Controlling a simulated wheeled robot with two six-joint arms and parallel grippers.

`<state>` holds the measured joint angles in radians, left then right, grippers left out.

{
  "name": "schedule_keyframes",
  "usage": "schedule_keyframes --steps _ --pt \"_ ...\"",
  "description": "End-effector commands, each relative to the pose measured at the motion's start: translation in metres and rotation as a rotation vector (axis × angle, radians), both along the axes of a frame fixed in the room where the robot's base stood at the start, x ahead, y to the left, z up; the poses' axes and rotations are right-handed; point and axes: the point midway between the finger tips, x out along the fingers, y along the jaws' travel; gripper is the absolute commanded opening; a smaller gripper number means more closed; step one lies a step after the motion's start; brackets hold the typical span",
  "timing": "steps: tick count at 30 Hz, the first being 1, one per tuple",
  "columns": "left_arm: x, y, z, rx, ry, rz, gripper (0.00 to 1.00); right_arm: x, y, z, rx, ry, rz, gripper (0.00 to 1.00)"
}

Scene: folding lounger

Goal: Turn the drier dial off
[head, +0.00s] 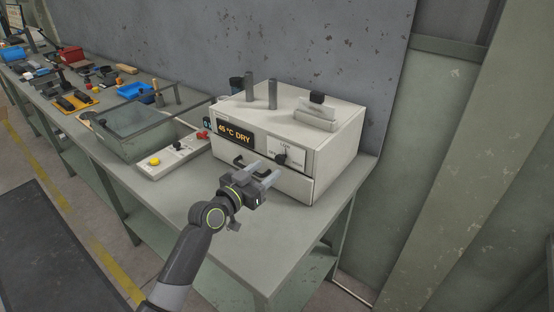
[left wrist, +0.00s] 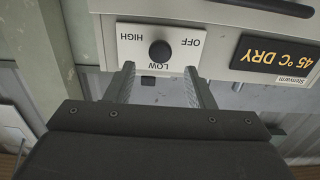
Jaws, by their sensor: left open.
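The drier (head: 330,150) is a cream box at the right end of the bench, with a lit "45 °C DRY" display (head: 235,133). Its round black dial (head: 281,158) sits on a white plate on the front. In the left wrist view the dial (left wrist: 160,51) shows upside down, with HIGH, OFF and LOW around it. I cannot tell clearly which mark it points to. My left gripper (head: 264,172) is open and empty in front of the plate. In the left wrist view its fingertips (left wrist: 159,69) straddle the dial's line, apart from the knob. My right gripper is not in view.
A drawer handle (head: 250,164) is on the drier's front, near my gripper. A control box with a yellow button (head: 154,161) and an open clear-sided bin (head: 130,128) stand to the left. Several small tools and trays lie farther left. The bench front is clear.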

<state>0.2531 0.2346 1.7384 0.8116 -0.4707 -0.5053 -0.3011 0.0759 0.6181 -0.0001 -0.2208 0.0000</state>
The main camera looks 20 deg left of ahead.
Motion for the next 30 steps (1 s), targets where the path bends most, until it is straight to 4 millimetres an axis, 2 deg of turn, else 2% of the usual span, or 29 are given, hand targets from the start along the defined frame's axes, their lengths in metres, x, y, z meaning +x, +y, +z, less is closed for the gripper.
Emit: schedule_keyframes --steps 3,9,15,24,30 --pt "0.021 -0.007 0.002 -0.002 -0.002 0.0 0.49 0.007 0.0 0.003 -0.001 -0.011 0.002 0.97" --pt "0.045 -0.016 0.0 0.0 -0.001 0.0 0.49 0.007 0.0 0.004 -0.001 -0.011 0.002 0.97" --pt "0.055 -0.02 0.0 -0.001 -0.001 0.0 0.49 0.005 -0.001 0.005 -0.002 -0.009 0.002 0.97" --pt "0.056 -0.02 0.0 0.0 -0.001 0.0 0.49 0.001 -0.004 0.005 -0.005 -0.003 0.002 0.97" --pt "0.056 -0.02 0.0 0.0 -0.001 0.001 0.23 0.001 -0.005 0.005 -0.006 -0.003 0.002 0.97"
